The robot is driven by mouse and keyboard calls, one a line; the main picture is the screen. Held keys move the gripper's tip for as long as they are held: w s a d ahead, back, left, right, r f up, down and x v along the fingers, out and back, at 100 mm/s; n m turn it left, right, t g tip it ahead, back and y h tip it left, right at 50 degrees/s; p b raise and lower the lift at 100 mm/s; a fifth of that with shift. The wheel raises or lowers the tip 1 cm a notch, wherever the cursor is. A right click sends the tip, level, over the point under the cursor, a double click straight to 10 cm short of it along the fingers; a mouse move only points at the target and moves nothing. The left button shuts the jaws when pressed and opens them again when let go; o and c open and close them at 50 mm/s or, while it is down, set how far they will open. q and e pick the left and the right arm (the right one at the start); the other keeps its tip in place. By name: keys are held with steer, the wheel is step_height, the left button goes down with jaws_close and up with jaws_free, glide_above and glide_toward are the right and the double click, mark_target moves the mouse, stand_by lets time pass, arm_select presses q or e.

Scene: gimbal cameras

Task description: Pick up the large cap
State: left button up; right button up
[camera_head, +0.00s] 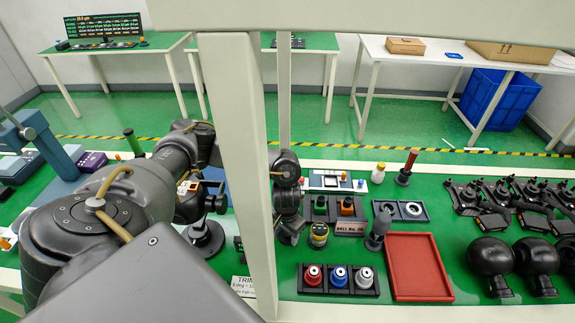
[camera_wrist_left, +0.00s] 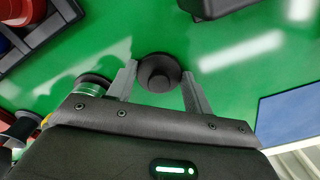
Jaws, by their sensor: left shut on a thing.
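A dark round cap (camera_wrist_left: 158,74) with a raised knob in its middle shows in the left wrist view. It sits between the two grey fingers of my left gripper (camera_wrist_left: 160,88), which is shut on it. In the head view my left gripper (camera_head: 289,224) points down just right of the pale post, low over the green bench. The dark fingers and the cap blend together there, so I cannot tell whether the cap touches the bench. My right gripper is not in view.
A yellow-banded round part (camera_head: 318,235) stands close to the right of my left gripper. A black tray (camera_head: 311,292) holds red, blue and grey-topped parts. An empty red tray (camera_head: 418,266) lies farther right. The pale post (camera_head: 238,160) hides part of the bench.

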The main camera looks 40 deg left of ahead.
arm_select(q)
steer(key=shift+r, duration=0.15)
steer(key=shift+w+r, duration=0.1)
steer(key=shift+r, duration=0.15)
steer(key=r, duration=0.2)
steer(key=shift+d+r, duration=0.25)
steer(key=shift+r, duration=0.15)
steer(key=s+d+r+p, duration=0.2)
steer(key=d+r+p, duration=0.2)
steer(key=d+r, duration=0.5)
steer(key=d, duration=0.4)
steer(key=shift+s+d+r, duration=0.15)
steer(key=shift+s+r, duration=0.1)
steer(key=shift+w, duration=0.1)
